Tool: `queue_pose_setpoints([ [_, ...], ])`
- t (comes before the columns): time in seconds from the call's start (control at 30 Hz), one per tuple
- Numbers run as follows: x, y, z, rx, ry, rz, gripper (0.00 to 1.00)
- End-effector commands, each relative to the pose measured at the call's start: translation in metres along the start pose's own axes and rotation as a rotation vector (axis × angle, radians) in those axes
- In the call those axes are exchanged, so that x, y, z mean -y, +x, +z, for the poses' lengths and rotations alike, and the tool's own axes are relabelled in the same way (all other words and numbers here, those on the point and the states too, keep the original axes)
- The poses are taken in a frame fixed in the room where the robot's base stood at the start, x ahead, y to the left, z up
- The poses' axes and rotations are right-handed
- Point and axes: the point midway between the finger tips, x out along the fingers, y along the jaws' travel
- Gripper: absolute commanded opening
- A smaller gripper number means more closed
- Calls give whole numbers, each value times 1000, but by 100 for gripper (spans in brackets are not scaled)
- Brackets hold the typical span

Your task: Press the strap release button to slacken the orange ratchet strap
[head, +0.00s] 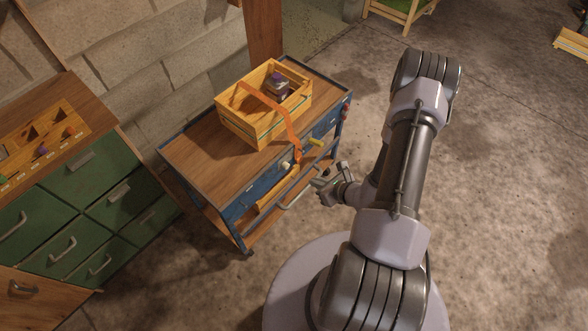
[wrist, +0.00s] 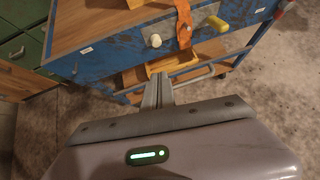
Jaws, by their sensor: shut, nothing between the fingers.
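The orange ratchet strap (head: 268,103) runs over a wooden crate (head: 243,131) and down the front of a blue cart. Its lower end (wrist: 184,30) hangs on the cart's front in the wrist view. A round whitish knob (head: 285,165) sits just left of the strap end, and also shows in the wrist view (wrist: 155,41); I cannot tell whether it is the release button. A yellow handle (head: 316,142) is to the right of the strap (wrist: 218,23). My gripper (head: 322,184) is shut and empty, in front of and apart from the cart; its fingers (wrist: 160,78) point toward the cart front.
The cart's wooden top (head: 205,153) is bare left of the crate. A dark jar (head: 279,88) is in the crate. A rail (head: 300,187) runs along the cart's lower front, near my gripper. Green drawers (head: 75,205) stand at the left.

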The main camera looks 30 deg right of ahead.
Motion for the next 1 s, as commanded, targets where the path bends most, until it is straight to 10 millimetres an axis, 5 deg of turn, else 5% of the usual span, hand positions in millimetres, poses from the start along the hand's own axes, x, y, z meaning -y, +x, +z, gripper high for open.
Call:
queue_pose_setpoints([
  [0.53, -1, 106, 0, 2, -4, 3, 0],
  [1.0, -1, 129, 28, 1, -1, 2, 0],
])
